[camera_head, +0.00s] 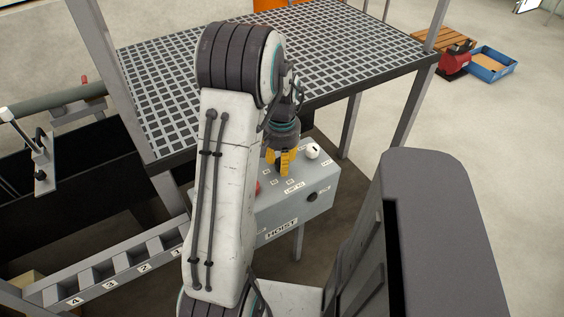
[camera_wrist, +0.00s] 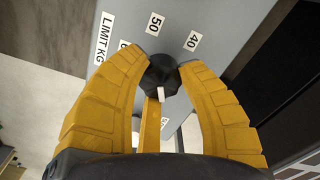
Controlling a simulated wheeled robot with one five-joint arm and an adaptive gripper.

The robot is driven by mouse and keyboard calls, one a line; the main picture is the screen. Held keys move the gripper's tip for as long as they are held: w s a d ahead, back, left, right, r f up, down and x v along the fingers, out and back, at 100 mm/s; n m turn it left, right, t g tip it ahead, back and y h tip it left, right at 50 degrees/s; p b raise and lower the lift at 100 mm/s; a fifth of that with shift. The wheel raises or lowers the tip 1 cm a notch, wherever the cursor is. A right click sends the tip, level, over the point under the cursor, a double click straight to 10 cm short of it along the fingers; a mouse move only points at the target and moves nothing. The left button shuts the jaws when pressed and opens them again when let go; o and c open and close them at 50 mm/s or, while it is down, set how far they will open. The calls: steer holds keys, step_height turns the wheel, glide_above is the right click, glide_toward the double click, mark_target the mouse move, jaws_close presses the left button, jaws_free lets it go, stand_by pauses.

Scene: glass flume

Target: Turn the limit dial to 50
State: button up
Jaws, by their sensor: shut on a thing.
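The limit dial (camera_wrist: 158,72) is a black knob with a white mark (camera_wrist: 160,93) on its lower side in the wrist view. The labels 50 (camera_wrist: 155,22) and 40 (camera_wrist: 193,41) stand above it; the white mark is on the side away from 50. Another number is partly covered by the left finger, beside the LIMIT KG label (camera_wrist: 105,38). My gripper (camera_wrist: 160,68) has its yellow fingers shut on the dial, one each side. In the head view my gripper (camera_head: 280,160) points down onto the grey HOIST box (camera_head: 300,205), largely covering the dial.
On the box are a white knob (camera_head: 312,150), a red button (camera_head: 257,187) partly behind my arm, and a black knob (camera_head: 311,197) on the front. A grating platform (camera_head: 330,45) stands behind the box. A numbered rack (camera_head: 120,272) is at lower left.

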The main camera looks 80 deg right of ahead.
steer(key=shift+a+f+n, duration=0.15)
steer(key=shift+a+n, duration=0.1)
steer(key=shift+n, duration=0.05)
stand_by(0.4)
steer(key=o, duration=1.2)
steer(key=shift+d, duration=0.1)
steer(key=shift+r, duration=0.2)
steer(key=shift+d+r, duration=0.1)
steer(key=shift+r, duration=0.15)
step_height(320, 180, up, 11)
steer(key=shift+r, duration=0.15)
